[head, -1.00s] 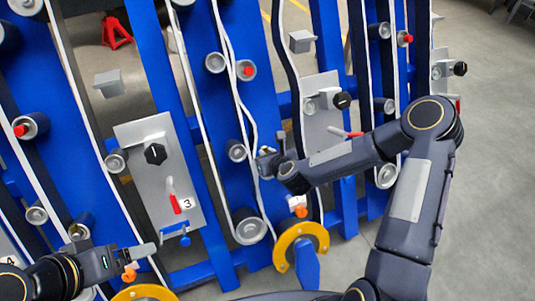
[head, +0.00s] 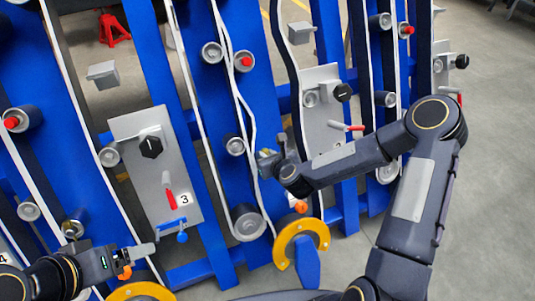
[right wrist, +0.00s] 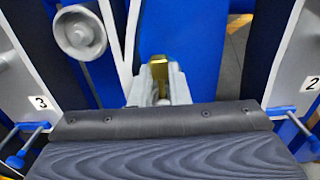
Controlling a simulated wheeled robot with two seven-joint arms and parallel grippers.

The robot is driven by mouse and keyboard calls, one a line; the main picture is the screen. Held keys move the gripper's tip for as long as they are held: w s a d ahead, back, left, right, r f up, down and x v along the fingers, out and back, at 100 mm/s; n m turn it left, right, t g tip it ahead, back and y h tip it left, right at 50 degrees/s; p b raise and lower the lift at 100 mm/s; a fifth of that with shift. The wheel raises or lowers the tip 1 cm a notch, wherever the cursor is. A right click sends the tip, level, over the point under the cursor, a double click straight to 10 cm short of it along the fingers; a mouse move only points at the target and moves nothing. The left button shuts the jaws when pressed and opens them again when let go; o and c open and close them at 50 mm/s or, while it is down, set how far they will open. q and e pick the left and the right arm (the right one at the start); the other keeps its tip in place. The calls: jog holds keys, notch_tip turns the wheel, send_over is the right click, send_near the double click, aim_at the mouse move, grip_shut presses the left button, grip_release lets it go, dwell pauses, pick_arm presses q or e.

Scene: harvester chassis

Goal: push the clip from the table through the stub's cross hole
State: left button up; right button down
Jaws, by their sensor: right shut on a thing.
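My right gripper (head: 266,158) is in front of a blue upright of the chassis, beside the white belts. In the right wrist view its fingers (right wrist: 160,88) are shut on a small gold-coloured piece, which I take to be the clip (right wrist: 158,68). The clip is too small to make out in the head view. I cannot pick out the stub's cross hole or the table in either view. My left gripper (head: 142,252) is at the lower left; its jaw gap does not show.
Blue uprights carry grey rollers (head: 248,223) and white belts. Grey panel 3 (head: 150,160) has a black knob and red lever; panel 2 (head: 322,105) stands right of my right gripper. A yellow ring (head: 300,241) is below. Open floor lies at right.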

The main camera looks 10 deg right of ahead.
jog(key=shift+s+d+f+b, duration=0.1)
jog(key=shift+s+f+b, duration=0.25)
jog(key=shift+f+b, duration=0.25)
jog(key=shift+s+d+f+b, duration=0.1)
jog(key=shift+s+f+b, duration=0.2)
jog(key=shift+f+b, duration=0.25)
jog(key=c, duration=1.3)
grip_release()
jog(key=shift+a, duration=0.1)
jog(key=shift+r, duration=0.1)
jog(key=p+v, duration=0.1)
jog(key=v, duration=0.6)
jog(key=shift+s+r, duration=0.15)
jog(key=shift+s, duration=0.2)
